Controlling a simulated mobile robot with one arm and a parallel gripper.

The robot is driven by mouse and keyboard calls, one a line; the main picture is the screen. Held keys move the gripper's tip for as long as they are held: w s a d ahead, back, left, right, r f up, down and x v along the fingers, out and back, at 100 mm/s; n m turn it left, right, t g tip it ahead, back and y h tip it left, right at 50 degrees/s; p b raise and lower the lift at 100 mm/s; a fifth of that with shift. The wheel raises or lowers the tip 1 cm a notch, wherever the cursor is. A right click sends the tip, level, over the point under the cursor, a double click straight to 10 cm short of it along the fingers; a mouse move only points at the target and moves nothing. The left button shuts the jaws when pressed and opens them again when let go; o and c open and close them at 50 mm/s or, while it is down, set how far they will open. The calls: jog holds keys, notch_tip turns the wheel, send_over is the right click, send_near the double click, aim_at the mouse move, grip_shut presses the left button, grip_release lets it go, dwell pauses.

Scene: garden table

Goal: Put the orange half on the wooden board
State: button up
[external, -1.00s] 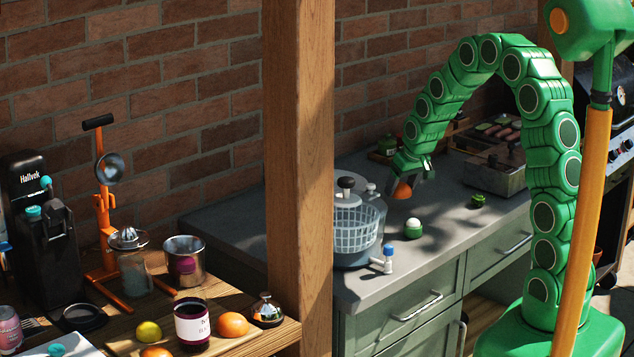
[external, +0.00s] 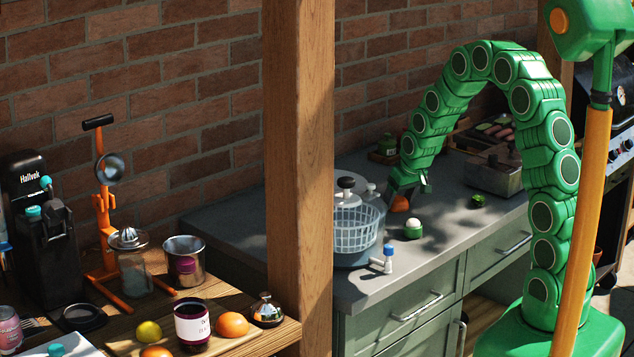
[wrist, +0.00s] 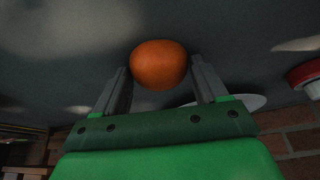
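The orange half (external: 400,203) sits low at the grey counter, right of the salad spinner. My gripper (external: 408,188) is just above it, pointing down. In the wrist view the orange half (wrist: 159,64) shows its rounded peel side at the fingertips, against the grey counter. The gripper's fingers (wrist: 162,78) stand apart on either side of it, and it lies mostly beyond their tips. They look open. The cut face is hidden.
The salad spinner (external: 357,225) stands close left of my gripper. A green-and-white item (external: 413,229) and a blue-capped bottle (external: 388,258) are on the counter in front. A wooden post (external: 299,150) stands between counter and left table. Bare counter (external: 455,225) lies to the right.

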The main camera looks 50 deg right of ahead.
jog(key=o, duration=0.4)
jog(key=shift+r, duration=0.1)
jog(key=v, duration=1.2)
jog(key=s+a+r+g, duration=0.1)
jog(key=s+a, duration=0.4)
jog(key=s, duration=0.7)
jog(key=s+a+r+n+g, duration=0.1)
jog(key=s+a, duration=0.4)
jog(key=s, duration=0.8)
jog(key=s+a+r+n+g+y, duration=0.1)
jog(key=s+a+r+g, duration=0.2)
jog(key=s, duration=1)
jog(key=shift+s+a+g, duration=0.2)
jog(key=shift+a+g, duration=0.5)
jog(key=shift+a, duration=0.6)
jog(key=shift+o, duration=0.3)
jog(key=shift+s, duration=0.4)
